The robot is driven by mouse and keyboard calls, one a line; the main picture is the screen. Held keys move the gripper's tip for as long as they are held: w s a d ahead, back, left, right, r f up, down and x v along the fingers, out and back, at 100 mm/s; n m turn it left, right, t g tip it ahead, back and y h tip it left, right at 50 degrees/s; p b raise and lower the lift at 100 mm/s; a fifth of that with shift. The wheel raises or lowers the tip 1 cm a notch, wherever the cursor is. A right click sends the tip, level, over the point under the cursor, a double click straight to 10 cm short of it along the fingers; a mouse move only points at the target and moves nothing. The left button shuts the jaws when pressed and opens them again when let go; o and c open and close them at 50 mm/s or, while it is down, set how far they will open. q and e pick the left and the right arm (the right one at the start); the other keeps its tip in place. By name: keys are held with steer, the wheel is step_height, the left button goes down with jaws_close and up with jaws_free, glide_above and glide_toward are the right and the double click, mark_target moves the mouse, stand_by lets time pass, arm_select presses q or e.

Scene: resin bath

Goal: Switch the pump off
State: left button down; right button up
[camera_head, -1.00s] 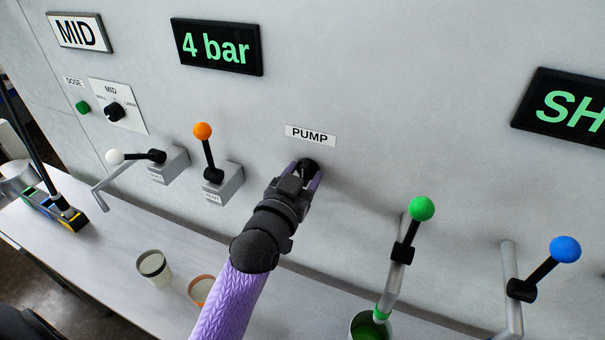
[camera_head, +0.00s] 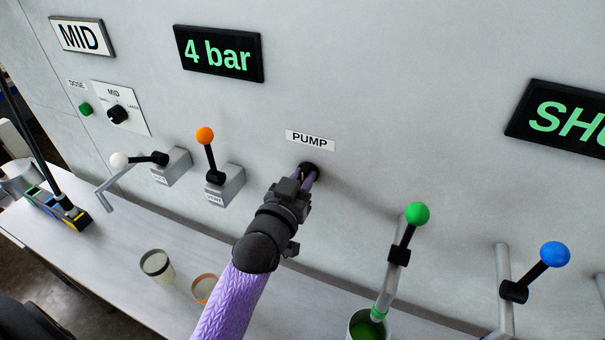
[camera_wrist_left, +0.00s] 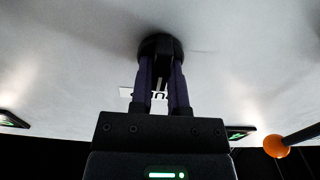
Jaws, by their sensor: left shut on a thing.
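The pump knob (camera_head: 309,169) is a small black round knob on the grey wall, under the white PUMP label (camera_head: 310,139). My left gripper (camera_head: 310,177) is at the knob, with its purple fingers shut on it. In the left wrist view the dark knob (camera_wrist_left: 160,46) sits at the tips of the two fingers (camera_wrist_left: 161,68), against the wall. The fingers hide part of the knob, and I cannot tell which way it is turned. The display (camera_head: 218,53) up and to the left reads "4 bar". My right gripper is not in view.
An orange-ball lever (camera_head: 205,135) and a white-ball lever (camera_head: 119,160) stand left of my arm. A green-ball lever (camera_head: 417,214) and a blue-ball lever (camera_head: 554,254) stand to the right. Cups, one grey (camera_head: 157,266), stand on the bench (camera_head: 110,241) below.

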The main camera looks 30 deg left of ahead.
arm_select(q)
steer(key=c, duration=0.6)
jaws_free()
steer(key=s, duration=0.6)
steer(key=s+b, duration=0.1)
steer(key=s, duration=0.3)
steer(key=shift+d, duration=0.3)
